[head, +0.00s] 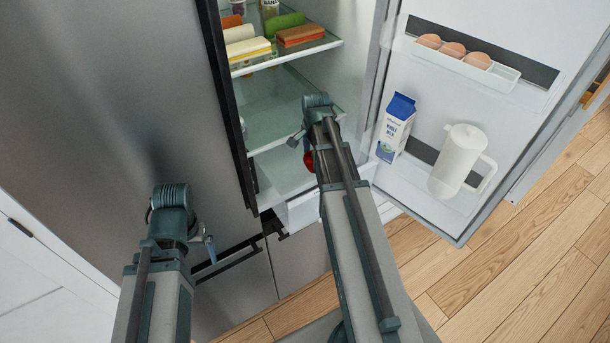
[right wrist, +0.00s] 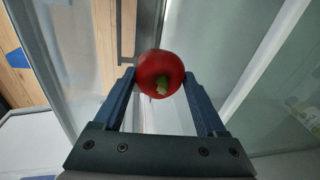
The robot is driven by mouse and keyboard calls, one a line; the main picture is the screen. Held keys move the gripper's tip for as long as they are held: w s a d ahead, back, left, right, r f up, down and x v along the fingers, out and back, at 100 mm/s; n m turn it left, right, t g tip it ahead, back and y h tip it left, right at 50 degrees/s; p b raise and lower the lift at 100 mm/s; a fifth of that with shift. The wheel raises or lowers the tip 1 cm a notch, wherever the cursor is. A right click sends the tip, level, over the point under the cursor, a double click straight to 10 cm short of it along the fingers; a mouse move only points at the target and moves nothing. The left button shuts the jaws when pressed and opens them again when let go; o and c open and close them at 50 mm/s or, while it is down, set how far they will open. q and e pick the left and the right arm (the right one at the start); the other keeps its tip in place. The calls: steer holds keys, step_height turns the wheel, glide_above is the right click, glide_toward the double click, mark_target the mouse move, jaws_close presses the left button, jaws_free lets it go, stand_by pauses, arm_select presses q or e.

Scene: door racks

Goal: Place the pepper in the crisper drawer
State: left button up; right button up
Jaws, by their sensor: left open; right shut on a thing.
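The red pepper (head: 308,161) with a green stem shows in the head view beside my right arm, which hides part of it. In the right wrist view the pepper (right wrist: 160,73) sits between the fingertips of my right gripper (right wrist: 160,82), which is shut on it. The pepper is inside or just in front of the fridge's lower opening. The crisper drawer (head: 297,212) is the pale box at the fridge bottom, below the pepper; my right arm covers part of it, and how far out it stands is unclear. My left gripper (head: 206,240) is open and empty before the closed steel door.
The right fridge door stands open, with eggs (head: 452,49), a milk carton (head: 396,127) and a white jug (head: 459,160) on it. A glass shelf (head: 285,53) above holds packed food. A dark handle (head: 228,262) lies low near my left gripper.

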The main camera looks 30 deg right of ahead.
step_height(320, 180, down, 6)
steer(key=b, duration=0.5)
steer(key=shift+f+b, duration=0.1)
steer(key=shift+b, duration=0.25)
step_height(320, 180, down, 4)
steer(key=b, duration=0.3)
steer(key=shift+r, duration=0.25)
steer(key=shift+b, duration=0.3)
steer(key=shift+f, duration=0.2)
steer(key=o, duration=1.4)
steer(key=shift+r, duration=0.1)
steer(key=shift+r, duration=0.1)
